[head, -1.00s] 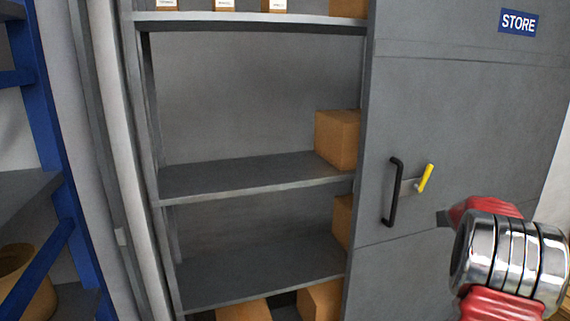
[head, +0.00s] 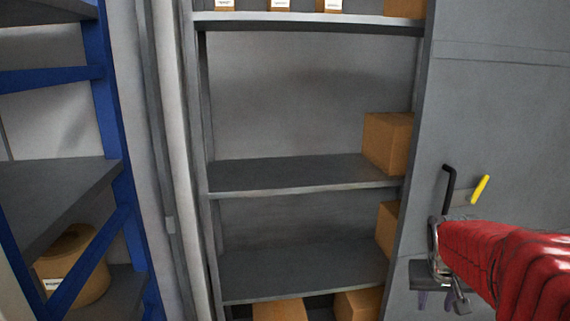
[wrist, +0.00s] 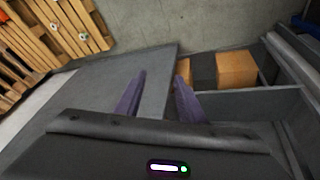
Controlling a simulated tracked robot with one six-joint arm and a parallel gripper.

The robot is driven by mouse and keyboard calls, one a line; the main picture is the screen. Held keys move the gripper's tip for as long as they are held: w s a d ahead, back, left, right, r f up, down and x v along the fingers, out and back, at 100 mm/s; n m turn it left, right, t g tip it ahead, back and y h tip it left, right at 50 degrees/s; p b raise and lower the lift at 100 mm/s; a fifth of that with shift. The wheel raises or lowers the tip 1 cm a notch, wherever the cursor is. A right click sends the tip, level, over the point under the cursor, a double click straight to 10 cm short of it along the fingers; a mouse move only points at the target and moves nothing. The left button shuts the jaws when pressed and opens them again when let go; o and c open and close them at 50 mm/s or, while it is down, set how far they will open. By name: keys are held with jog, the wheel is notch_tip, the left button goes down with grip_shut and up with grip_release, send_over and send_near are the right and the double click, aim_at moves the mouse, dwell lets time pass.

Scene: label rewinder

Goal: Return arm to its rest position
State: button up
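My gripper (head: 436,301) is at the lower right of the head view, at the end of my red-sleeved arm, in front of the grey sliding door. In the wrist view my gripper's two purple fingers (wrist: 158,98) stand apart with nothing between them. The grey door (head: 500,100) bears a black handle (head: 448,185) and a yellow lever (head: 481,190). My arm hides the handle's lower part. I cannot tell from the head view how far the gripper is from the door.
A grey shelf unit (head: 300,190) stands open left of the door, with a cardboard box (head: 388,140) on its middle shelf. A blue-framed rack (head: 118,130) holding a round brown container (head: 72,265) stands at left. The wrist view shows wooden pallets (wrist: 55,30) and bare floor (wrist: 170,22).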

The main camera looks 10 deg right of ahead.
jog(key=s+a+r+n+y, duration=0.1)
jog(key=s+a, duration=0.3)
jog(key=a, duration=0.4)
jog(key=s+a+r+n+t+y, duration=0.1)
jog(key=s+a+n, duration=0.1)
jog(key=s+a, duration=0.3)
jog(key=s+a+r+n+t+y, duration=0.1)
jog(key=s+a, duration=0.4)
jog(key=a, duration=0.6)
jog(key=shift+s+r, duration=0.15)
jog(key=shift+r, duration=0.35)
jog(key=shift+c, duration=0.6)
